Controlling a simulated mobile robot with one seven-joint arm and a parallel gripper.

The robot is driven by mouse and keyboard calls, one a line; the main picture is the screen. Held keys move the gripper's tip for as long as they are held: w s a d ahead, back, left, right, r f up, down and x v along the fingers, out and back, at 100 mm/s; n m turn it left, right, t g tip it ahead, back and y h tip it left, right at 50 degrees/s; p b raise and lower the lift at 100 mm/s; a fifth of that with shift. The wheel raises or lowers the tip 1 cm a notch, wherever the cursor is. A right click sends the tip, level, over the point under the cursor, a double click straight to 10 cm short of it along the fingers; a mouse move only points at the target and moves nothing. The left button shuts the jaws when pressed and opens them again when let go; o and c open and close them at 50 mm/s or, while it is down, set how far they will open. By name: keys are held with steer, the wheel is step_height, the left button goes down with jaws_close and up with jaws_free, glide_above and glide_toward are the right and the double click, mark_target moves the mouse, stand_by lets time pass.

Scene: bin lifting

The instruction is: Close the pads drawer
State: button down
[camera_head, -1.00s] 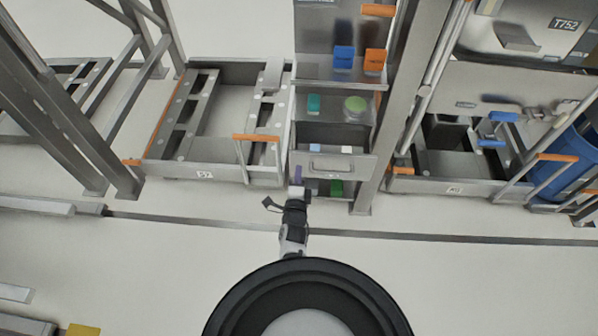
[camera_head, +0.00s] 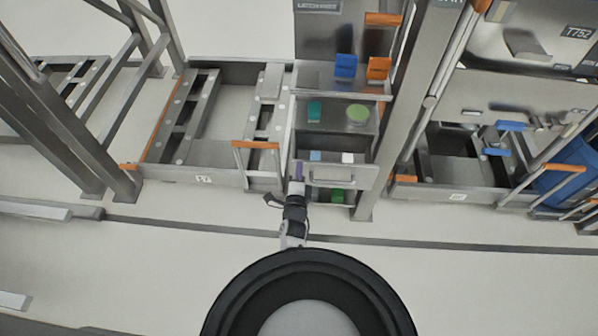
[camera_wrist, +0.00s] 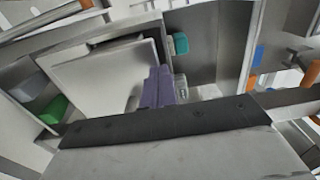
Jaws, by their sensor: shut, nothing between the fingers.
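A grey drawer with a handle on its front (camera_head: 334,176) stands partly out of the cabinet in the head view. Small white and light blue items show inside it. I cannot read a label that marks it as the pads drawer. My gripper (camera_head: 298,170) is at the left end of the drawer front, its purple fingers shut and empty. In the wrist view the purple fingers (camera_wrist: 158,85) lie together beside a pale flat panel (camera_wrist: 105,78), seemingly the drawer front. I cannot tell whether they touch it.
Above the drawer, a shelf holds a teal block (camera_head: 314,111) and a round green item (camera_head: 358,113). Green blocks (camera_head: 337,195) sit below it. A low grey crate with an orange handle (camera_head: 255,145) stands close on the left. A post (camera_head: 364,204) stands on the right.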

steer(key=w+b, duration=0.2)
steer(key=w, duration=1)
steer(key=shift+r, duration=0.35)
